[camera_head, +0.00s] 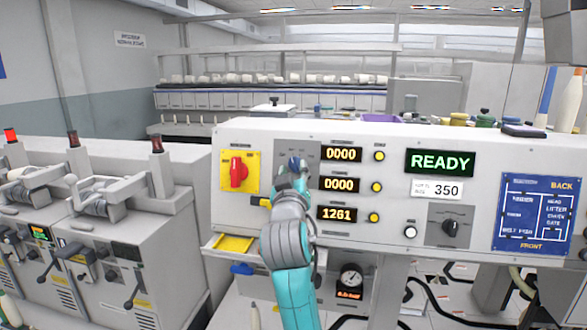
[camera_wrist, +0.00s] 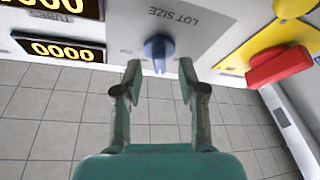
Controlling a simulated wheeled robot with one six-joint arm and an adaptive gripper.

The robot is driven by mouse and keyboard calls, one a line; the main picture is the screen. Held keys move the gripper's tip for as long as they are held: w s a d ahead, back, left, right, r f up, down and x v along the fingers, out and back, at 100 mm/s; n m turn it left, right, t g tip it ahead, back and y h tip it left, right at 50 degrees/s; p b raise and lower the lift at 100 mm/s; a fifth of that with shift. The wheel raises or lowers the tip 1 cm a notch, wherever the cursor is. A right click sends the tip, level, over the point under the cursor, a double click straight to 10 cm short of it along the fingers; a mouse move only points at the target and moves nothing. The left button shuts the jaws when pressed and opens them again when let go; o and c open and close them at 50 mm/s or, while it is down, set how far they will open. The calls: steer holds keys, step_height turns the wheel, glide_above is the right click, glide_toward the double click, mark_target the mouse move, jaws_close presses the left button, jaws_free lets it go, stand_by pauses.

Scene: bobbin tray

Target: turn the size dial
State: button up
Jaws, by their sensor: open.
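A blue dial knob (camera_wrist: 158,50) sits on a grey plate (camera_wrist: 198,38) lettered LOT SIZE, upside down in the wrist view. Its pointer end faces down in that picture. My gripper (camera_wrist: 159,68) is open, one fingertip to each side of the knob, with a gap on both sides. Whether the tips reach past the knob's face, I cannot tell. In the head view the blue knob (camera_head: 294,162) shows small on the white panel (camera_head: 330,234), and my gripper (camera_head: 292,180) partly covers its plate.
A red switch (camera_head: 238,171) on a yellow plate is left of the knob. Amber number displays (camera_head: 341,154) are close on its right. A black dial (camera_head: 450,227) is farther right, below a 350 label.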

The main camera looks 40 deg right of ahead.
steer(key=v, duration=0.9)
steer(key=shift+s+a, duration=0.2)
steer(key=shift+a, duration=0.05)
steer(key=shift+f, duration=0.2)
steer(key=s+a+f+n+t+y, duration=0.1)
steer(key=s+a+f+n+y, duration=0.2)
steer(key=f, duration=0.7)
steer(key=s+a+f+n+y, duration=0.1)
steer(key=s+a+f+y, duration=0.35)
steer(key=f, duration=0.55)
steer(key=s+a+f+n+t+y, duration=0.1)
steer(key=s+a+f+n+y, duration=0.25)
steer(key=f, duration=0.65)
steer(key=s+a+f+m+y, duration=0.1)
steer(key=s+a+f, duration=0.1)
steer(key=s, duration=0.8)
steer(key=s+a+f+m+g+y, duration=0.1)
steer(key=s+a+f, duration=0.1)
steer(key=s, duration=0.8)
steer(key=s+a+f+m+g, duration=0.1)
steer(key=s+a+f, duration=0.2)
steer(key=s, duration=0.7)
steer(key=shift+s+a+y, duration=0.15)
steer(key=shift+a+y, duration=0.15)
steer(key=shift+y, duration=0.1)
